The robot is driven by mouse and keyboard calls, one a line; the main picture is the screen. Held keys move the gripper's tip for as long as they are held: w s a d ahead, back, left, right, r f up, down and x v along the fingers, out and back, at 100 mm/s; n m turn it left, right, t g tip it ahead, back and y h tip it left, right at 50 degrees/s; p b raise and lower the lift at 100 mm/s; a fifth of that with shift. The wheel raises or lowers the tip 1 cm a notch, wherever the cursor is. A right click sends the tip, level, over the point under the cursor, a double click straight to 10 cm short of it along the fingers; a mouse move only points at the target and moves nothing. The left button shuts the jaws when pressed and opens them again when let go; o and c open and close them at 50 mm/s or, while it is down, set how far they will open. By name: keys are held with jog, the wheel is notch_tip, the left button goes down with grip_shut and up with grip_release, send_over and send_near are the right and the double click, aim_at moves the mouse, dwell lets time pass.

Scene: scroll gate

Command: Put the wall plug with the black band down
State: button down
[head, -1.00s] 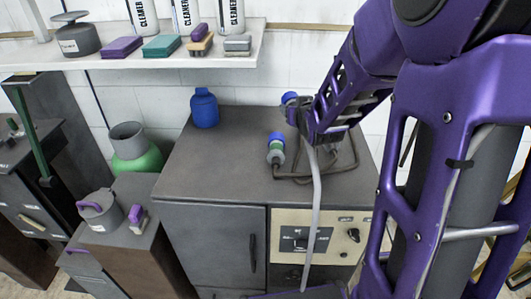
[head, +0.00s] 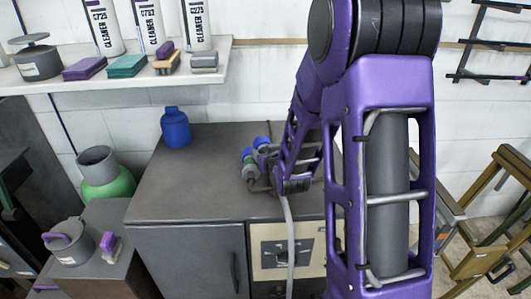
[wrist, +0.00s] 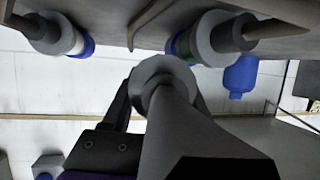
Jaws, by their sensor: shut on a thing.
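My gripper (wrist: 160,92) is shut on a grey plug (wrist: 165,75), whose grey body runs toward the wrist camera. A black band on it is not visible from here. In the head view the gripper end is mostly hidden behind my purple arm, over the right of the dark cabinet top (head: 185,185), and a pale cord (head: 290,240) hangs below it. A plug with a green band and blue end (head: 249,160) is just left of the gripper. It also shows in the wrist view (wrist: 205,42). Another plug with a pale band (wrist: 62,36) is on the other side there.
A blue bottle (head: 175,129) stands at the back left of the cabinet top. The front left of the top is clear. A dark bent rack (head: 262,186) is by the plugs. A shelf (head: 130,80) with cleaner bottles and brushes is on the wall. A wooden frame (head: 490,220) stands right.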

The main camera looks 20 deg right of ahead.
jog(key=shift+f+b, duration=0.55)
jog(key=shift+b, duration=0.25)
jog(key=shift+c, duration=0.9)
grip_release()
